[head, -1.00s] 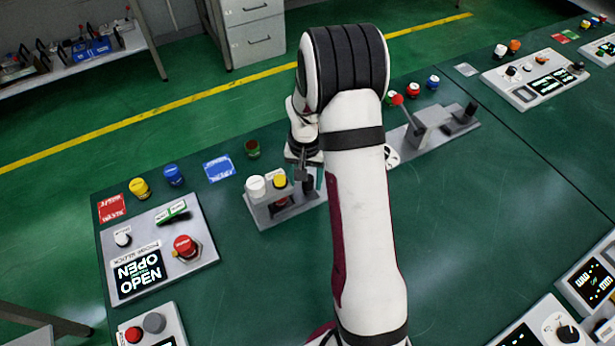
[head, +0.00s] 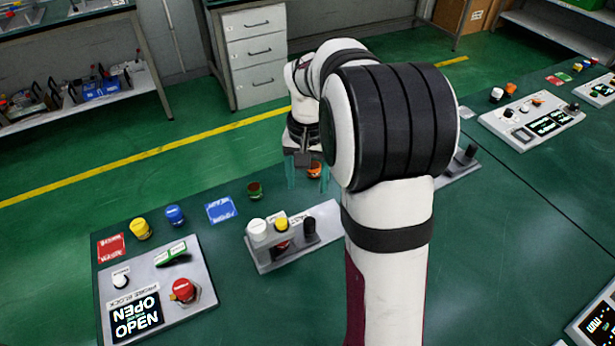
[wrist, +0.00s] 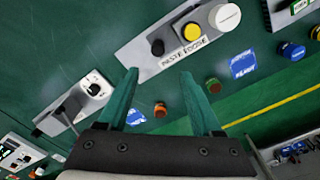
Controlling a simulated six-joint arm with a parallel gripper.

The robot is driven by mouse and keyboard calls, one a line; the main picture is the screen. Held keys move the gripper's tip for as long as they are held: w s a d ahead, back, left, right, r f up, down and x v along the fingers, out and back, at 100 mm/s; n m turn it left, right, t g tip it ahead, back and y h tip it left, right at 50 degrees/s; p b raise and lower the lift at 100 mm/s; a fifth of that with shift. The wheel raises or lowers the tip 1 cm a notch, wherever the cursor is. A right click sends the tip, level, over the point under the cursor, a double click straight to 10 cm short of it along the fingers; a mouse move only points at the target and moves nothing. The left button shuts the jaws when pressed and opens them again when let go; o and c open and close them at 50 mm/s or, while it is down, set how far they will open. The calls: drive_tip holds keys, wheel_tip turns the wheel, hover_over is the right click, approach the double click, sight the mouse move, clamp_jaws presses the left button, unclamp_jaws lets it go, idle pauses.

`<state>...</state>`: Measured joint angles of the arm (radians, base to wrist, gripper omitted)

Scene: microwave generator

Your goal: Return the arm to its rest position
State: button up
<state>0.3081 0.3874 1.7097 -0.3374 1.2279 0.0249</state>
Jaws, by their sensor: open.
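My gripper (head: 307,172) is raised above the far part of the green table in the head view, left of my large arm joint. Its two green fingers are spread with nothing between them, as the wrist view (wrist: 160,100) also shows. In the wrist view the fingers point toward a grey block (wrist: 150,52) with white, yellow and black knobs. The same block (head: 268,262) stands on the table below and left of the gripper in the head view.
A panel with an OPEN screen (head: 136,314) is at the left. Another panel (head: 530,120) is at the far right. The table's right middle is clear.

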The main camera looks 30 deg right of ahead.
drive_tip(key=shift+r, duration=0.25)
